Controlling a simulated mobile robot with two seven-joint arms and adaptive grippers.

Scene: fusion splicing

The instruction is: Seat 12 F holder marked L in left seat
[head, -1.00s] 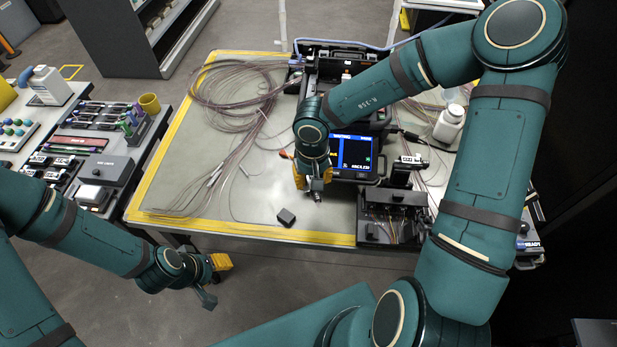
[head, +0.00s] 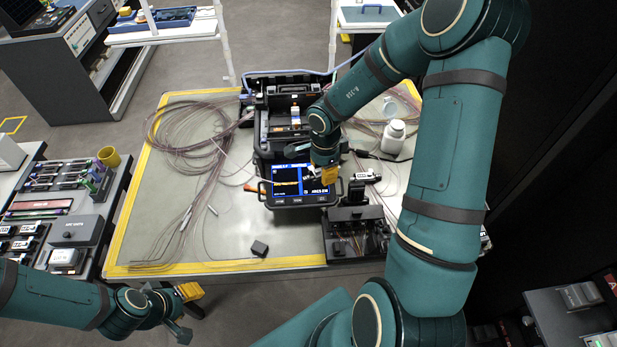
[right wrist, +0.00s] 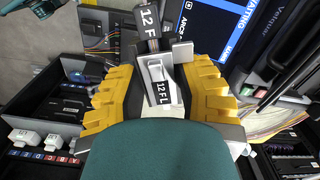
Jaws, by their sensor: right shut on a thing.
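The metal holder with a black label reading 12 FL (right wrist: 162,93) is between the yellow fingers of my right gripper (right wrist: 162,72) in the right wrist view. My right gripper (head: 326,176) is shut on it, over the right front of the black splicer (head: 296,200), beside its lit screen (head: 287,180). A second black label reading 12 F (right wrist: 149,20) shows just beyond the fingertips; its last letter is partly cut off. The left seat cannot be made out. My left gripper (head: 184,312) hangs in front of the table at lower left; its opening is unclear.
Coiled fibres (head: 185,135) lie on the table's left side. A black fixture (head: 355,232) stands right of the splicer, with a white bottle (head: 394,137) behind.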

